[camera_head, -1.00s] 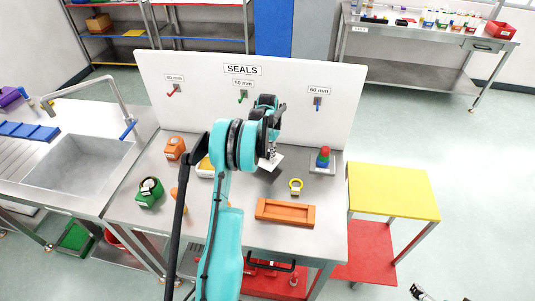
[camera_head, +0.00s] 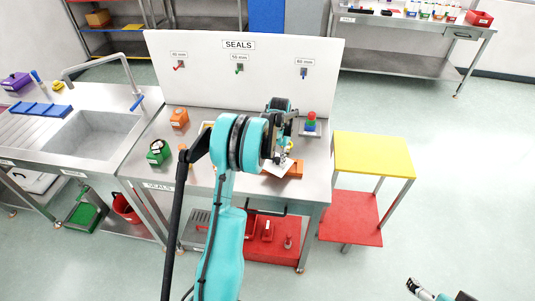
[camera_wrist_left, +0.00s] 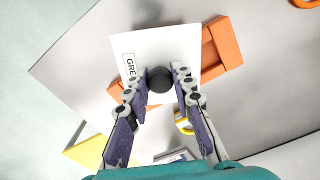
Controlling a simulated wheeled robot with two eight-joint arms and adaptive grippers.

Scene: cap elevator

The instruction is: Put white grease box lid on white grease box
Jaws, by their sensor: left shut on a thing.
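The white lid (camera_wrist_left: 150,45) has a "GRE" label and a dark round knob. My left gripper (camera_wrist_left: 157,82) is shut on this knob, and the lid hangs below its fingers. In the head view the lid (camera_head: 276,169) shows under my left gripper (camera_head: 283,157), over the front right of the bench, partly covering an orange tray. The white grease box (camera_head: 207,124) is mostly hidden behind my left arm; only a sliver shows. Part of my right arm shows at the bottom right, its finger state unclear.
The orange tray (camera_wrist_left: 228,45) lies under the lid. A yellow ring piece (camera_wrist_left: 183,124) is close by. A green container (camera_head: 158,152) and an orange box (camera_head: 179,117) stand at the left, a colored stack (camera_head: 310,122) at the right. The SEALS panel (camera_head: 240,80) closes off the back.

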